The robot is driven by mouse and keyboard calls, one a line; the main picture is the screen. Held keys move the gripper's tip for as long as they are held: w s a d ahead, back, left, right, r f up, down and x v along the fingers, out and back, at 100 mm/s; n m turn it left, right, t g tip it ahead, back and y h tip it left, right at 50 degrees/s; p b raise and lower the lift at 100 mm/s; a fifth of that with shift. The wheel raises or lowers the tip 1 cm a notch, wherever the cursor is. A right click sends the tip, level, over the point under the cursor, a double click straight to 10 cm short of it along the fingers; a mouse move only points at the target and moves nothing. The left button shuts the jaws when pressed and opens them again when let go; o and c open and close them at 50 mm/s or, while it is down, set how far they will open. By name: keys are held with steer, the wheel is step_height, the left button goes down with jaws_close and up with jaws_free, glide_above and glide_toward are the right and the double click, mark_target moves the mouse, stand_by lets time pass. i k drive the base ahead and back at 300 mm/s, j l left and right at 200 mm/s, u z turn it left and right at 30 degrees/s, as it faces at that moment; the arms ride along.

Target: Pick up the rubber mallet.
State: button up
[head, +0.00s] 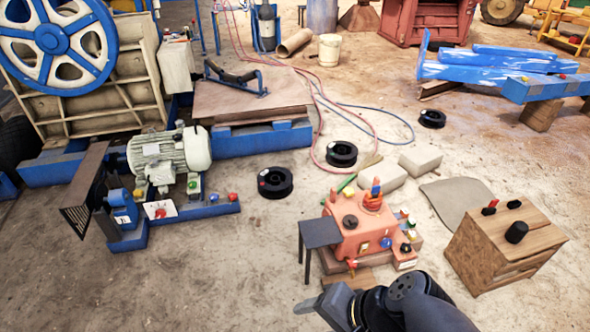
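I cannot make out the rubber mallet for certain. A short black cylinder (516,232) on top of the wooden crate (475,262) at the right could be its head, but no handle shows clearly. A small red-and-black item (490,207) and a small black piece (514,204) lie behind it on the same crate. My gripper (322,302) shows at the bottom centre, left of and apart from the crate, in front of the orange machine. Its fingers are too unclear to tell whether they are open or shut.
The orange machine (358,235) with knobs and a small dark side table (320,233) stand just beyond my gripper. Pale blocks (420,160), a grey sheet (455,200) and black reels (275,182) lie farther back. The motor (168,158) stands left. Open dirt floor lies front left.

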mark_target(519, 230)
steer(key=z, duration=1.6)
